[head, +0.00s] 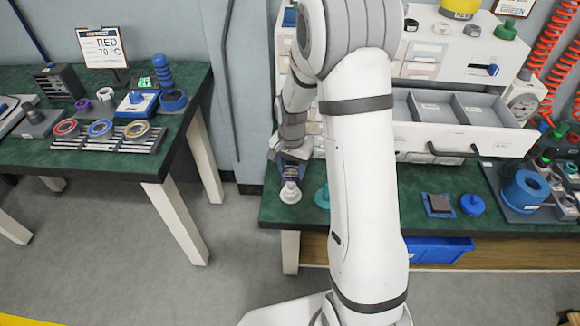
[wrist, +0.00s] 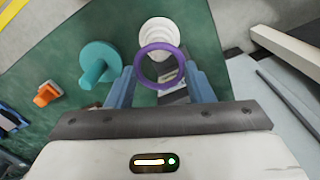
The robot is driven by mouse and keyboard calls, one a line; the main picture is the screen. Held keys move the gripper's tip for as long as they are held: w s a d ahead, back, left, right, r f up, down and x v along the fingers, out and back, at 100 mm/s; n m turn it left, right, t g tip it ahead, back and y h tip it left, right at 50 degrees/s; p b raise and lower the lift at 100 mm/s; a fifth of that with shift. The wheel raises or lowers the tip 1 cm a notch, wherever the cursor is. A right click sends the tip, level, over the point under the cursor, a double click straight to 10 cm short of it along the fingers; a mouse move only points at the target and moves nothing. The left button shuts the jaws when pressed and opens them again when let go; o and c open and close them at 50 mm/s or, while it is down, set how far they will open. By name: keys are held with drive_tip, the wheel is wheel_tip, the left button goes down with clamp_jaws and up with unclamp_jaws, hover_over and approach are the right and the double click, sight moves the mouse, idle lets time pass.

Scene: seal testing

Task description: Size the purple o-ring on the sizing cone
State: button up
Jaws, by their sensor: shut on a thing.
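The purple o-ring (wrist: 138,66) is held between the two blue-grey fingers of my gripper (wrist: 162,76). In the head view a bit of the purple o-ring (head: 291,172) shows below my gripper (head: 291,163). The sizing cone (wrist: 159,32) is white and stepped, and stands upright on the green bench top. In the head view the cone (head: 290,193) is just below the ring. In the wrist view the ring overlaps the cone's lower edge. I cannot tell whether they touch; the ring does not look seated around the cone.
A teal disc with a post (wrist: 98,65) stands beside the cone, with an orange piece (wrist: 46,93) farther left. A white drawer unit (head: 455,120) with an open drawer stands behind. A second bench (head: 120,172) at left holds coloured rings on a rack. Grey floor lies between.

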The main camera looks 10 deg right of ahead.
drive_tip(key=shift+s+f, duration=0.1)
drive_tip(key=shift+f, duration=0.15)
idle(0.5)
drive_tip(key=shift+f+b, duration=2.5)
drive_tip(key=shift+f, duration=0.75)
drive_tip(key=shift+f, duration=0.1)
drive_tip(key=o, duration=1)
wheel_tip(320, 180, up, 9)
drive_tip(key=p, duration=0.6)
